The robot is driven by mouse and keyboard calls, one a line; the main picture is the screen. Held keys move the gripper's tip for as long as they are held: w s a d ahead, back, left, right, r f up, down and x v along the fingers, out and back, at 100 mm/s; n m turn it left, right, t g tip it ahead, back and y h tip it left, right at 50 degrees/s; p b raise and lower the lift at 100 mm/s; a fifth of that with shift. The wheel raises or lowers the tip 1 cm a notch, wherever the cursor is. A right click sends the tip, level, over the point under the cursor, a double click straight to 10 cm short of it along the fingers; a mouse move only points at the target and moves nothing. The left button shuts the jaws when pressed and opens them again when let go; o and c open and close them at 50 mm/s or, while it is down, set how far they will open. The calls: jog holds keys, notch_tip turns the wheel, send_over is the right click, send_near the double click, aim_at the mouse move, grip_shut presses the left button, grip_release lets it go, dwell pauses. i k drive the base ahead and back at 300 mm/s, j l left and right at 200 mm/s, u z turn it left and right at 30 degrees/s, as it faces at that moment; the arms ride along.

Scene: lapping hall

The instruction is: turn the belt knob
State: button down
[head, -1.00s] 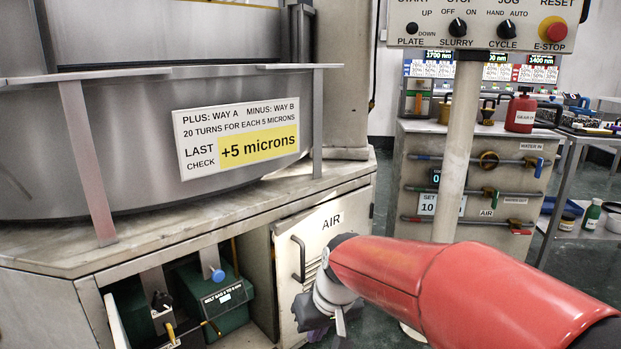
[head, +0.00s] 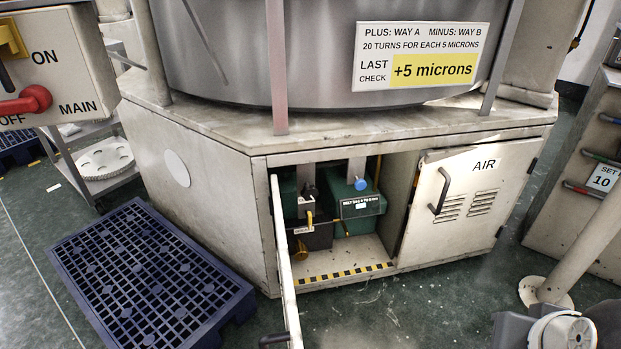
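In the open cabinet bay under the machine sits a green unit (head: 362,222) with a small label plate (head: 361,205), too small here to read fully. A blue round knob (head: 361,184) stands above that plate. To its left is a darker unit (head: 312,236) with a black knob (head: 308,190), a yellow lever (head: 309,218) and a brass-coloured part (head: 301,250). I cannot tell for sure which is the belt knob. My gripper (head: 508,332) is partly in view at the bottom right, outside the cabinet and well away from the knobs. Its fingers are not clearly visible.
The left cabinet door (head: 284,262) stands open towards me beside the bay. The AIR door (head: 470,200) is nearly closed. A yellow-black strip (head: 344,273) edges the bay floor. A blue pallet (head: 150,280) lies left. A post (head: 580,245) stands right. Floor before the cabinet is clear.

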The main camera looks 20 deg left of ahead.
aim_at(309, 193)
jog(key=u, duration=1.15)
